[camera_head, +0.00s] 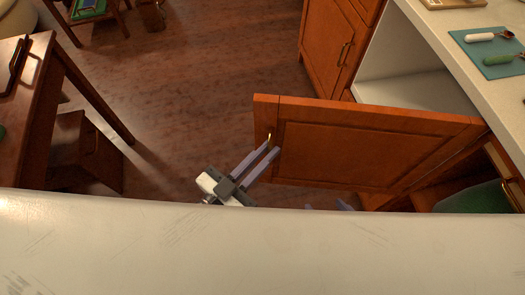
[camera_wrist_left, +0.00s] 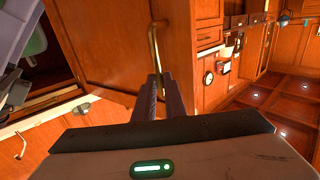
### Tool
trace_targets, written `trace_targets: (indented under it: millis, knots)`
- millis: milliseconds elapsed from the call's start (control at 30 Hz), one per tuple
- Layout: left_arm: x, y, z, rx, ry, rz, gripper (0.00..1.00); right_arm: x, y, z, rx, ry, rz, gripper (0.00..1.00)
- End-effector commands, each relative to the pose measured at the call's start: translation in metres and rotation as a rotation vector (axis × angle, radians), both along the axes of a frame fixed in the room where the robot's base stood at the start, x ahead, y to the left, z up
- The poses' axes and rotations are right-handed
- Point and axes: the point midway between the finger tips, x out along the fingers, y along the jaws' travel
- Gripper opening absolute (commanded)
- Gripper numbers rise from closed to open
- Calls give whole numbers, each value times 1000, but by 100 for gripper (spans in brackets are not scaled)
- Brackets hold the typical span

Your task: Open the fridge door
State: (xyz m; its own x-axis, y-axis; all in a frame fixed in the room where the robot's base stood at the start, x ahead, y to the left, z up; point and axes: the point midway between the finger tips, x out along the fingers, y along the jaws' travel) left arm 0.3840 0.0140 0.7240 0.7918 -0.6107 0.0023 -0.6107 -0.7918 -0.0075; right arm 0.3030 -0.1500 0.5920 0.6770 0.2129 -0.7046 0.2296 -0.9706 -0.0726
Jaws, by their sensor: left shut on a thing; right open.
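The wood-panelled fridge door (camera_head: 365,150) stands swung out from the counter, with a pale, empty-looking compartment (camera_head: 415,75) showing behind it. Its thin brass handle (camera_head: 269,139) is near the door's free left edge. My left gripper (camera_head: 264,155) is shut on this handle. In the left wrist view, the fingers (camera_wrist_left: 160,88) close around the lower part of the upright brass handle (camera_wrist_left: 153,45), in front of the door panel (camera_wrist_left: 110,45). My right gripper (camera_head: 328,206) shows only as fingertips set apart, below the door; they are open and the rest is hidden.
A pale counter (camera_head: 465,55) runs along the right, with a blue mat (camera_head: 490,50) and utensils on it. A closed wooden cabinet (camera_head: 328,45) stands beyond the compartment. A wooden table (camera_head: 35,70) is at the left. The wooden floor (camera_head: 200,80) between is clear.

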Motion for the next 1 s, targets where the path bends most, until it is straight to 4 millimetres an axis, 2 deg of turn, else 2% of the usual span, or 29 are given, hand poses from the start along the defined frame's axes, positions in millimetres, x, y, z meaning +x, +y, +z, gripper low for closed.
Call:
trace_targets:
  millis: [33, 67, 167, 533, 667, 1000]
  knots:
    - [-10, -17, 3, -8, 0, -28, 0, 0, 0, 0, 0, -1, 0, 58]
    - [-10, -17, 3, -8, 0, -28, 12, 1, 0, 0, 0, -1, 0, 58]
    - [-10, -17, 3, -9, 1, -28, 29, 1, 0, 2, 1, -5, 0, 58]
    - [-9, -11, 1, -9, 3, -22, 29, 3, 0, 5, 0, -10, -1, 58]
    - [-14, -6, 0, -7, 6, -22, 29, 4, 0, 5, 0, -10, -1, 58]
    - [-64, 31, 0, -6, 7, -25, 29, 2, -1, 5, -1, -6, -1, 58]
